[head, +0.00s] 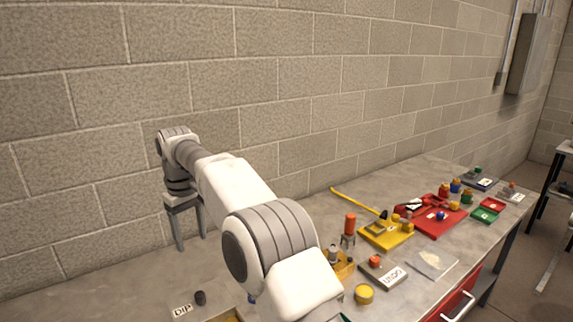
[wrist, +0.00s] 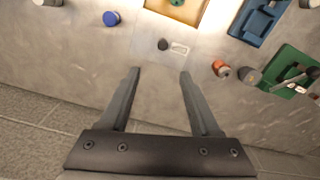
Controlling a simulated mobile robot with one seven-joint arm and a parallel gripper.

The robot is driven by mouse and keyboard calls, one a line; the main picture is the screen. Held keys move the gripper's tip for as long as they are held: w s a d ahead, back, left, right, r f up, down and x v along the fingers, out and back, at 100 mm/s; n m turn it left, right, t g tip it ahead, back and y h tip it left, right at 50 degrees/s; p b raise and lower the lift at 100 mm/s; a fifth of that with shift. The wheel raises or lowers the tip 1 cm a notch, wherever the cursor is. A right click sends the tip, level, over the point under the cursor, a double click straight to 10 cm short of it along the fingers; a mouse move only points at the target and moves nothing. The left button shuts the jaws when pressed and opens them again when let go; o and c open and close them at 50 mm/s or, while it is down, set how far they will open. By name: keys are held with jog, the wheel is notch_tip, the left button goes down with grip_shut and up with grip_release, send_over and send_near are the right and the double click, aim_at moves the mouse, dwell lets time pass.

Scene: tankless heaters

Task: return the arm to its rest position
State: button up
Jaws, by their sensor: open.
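My gripper (head: 188,225) shows in the head view at the left, near the block wall, with its fingers pointing down above the grey bench. In the wrist view my gripper (wrist: 157,75) has its two fingers wide apart with nothing between them. My white and grey arm reaches from the bottom middle of the head view up and to the left. A small dark cylinder (head: 200,297) and a tag reading DIP (head: 182,311) lie on the bench in front of the gripper. The dark cylinder (wrist: 163,44) also shows beyond the fingertips in the wrist view.
The block wall (head: 90,130) stands close behind the gripper. A yellow board (head: 385,236), a red board (head: 437,222), an orange-topped part (head: 349,225) and a yellow cap (head: 364,294) are right of my arm. Bare bench (head: 120,290) lies at the left.

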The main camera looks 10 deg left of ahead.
jog(key=s+d+r+m+t, duration=0.1)
jog(key=s+d+r+m, duration=0.1)
jog(key=d+r, duration=0.5)
jog(key=s+d+r+m+t, duration=0.1)
jog(key=s+d+r, duration=0.2)
jog(key=d, duration=0.8)
jog(key=s+d+r+m+t, duration=0.1)
jog(key=s+d+r+m, duration=0.1)
jog(key=d+r, duration=0.45)
jog(key=s+d+f+m+t, duration=0.1)
jog(key=s+d+f+m, duration=0.2)
jog(key=s+d, duration=0.6)
jog(key=s+d+f+m+t, duration=0.1)
jog(key=s+d+f+m, duration=0.1)
jog(key=s+d+f, duration=0.4)
jog(key=s+d, duration=0.2)
jog(key=s, duration=0.2)
jog(key=shift+s+d+m, duration=0.35)
jog(key=shift+s+m, duration=0.05)
jog(key=shift+a+f, duration=0.1)
